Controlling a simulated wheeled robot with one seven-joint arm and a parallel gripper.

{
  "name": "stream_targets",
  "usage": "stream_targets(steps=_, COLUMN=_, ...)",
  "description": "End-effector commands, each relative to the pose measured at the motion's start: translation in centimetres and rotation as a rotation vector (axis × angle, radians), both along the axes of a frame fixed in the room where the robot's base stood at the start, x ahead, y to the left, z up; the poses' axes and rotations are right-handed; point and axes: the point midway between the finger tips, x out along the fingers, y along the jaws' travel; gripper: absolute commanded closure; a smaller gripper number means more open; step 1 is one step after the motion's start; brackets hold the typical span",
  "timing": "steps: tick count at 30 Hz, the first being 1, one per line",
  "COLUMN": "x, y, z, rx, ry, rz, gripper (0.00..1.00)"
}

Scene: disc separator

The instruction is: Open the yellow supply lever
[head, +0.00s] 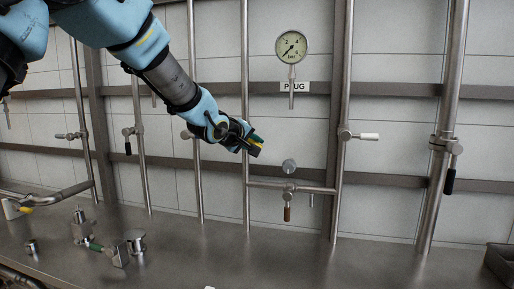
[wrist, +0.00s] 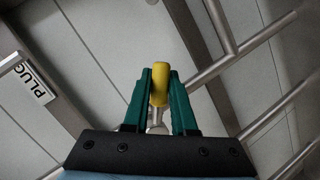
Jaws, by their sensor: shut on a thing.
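The yellow supply lever (wrist: 159,84) shows in the wrist view as a rounded yellow handle between the two green fingers of my gripper (wrist: 159,92). My gripper is shut on it, with a finger on each side. Its metal stem runs down from the handle between the fingers towards a pipe. In the head view my gripper (head: 254,146) is at the middle, in front of a vertical pipe. There the lever is hidden behind my gripper and wrist.
A pressure gauge (head: 291,47) hangs above a "PLUG" label (head: 294,87). A white-handled valve (head: 366,136), a brown-handled valve (head: 287,212) and a black-handled valve (head: 450,178) are to the right. Valve fittings (head: 135,240) stand on the metal counter (head: 240,262). Several vertical pipes line the wall.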

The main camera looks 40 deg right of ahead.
Motion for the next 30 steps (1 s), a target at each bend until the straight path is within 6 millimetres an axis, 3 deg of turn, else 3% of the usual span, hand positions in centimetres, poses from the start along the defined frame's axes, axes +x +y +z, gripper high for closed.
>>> stream_targets(steps=1, x=0.1, y=0.1, z=-1.1, rx=0.022, ry=-0.038, rz=0.000, gripper=1.00)
stream_targets(steps=12, x=1.1, y=0.7, z=-2.5, rx=0.178, ry=-0.286, rz=-0.001, gripper=1.00)
stream_targets(steps=30, x=3.2, y=2.0, z=-3.1, rx=0.412, ry=-0.646, rz=0.000, gripper=1.00)
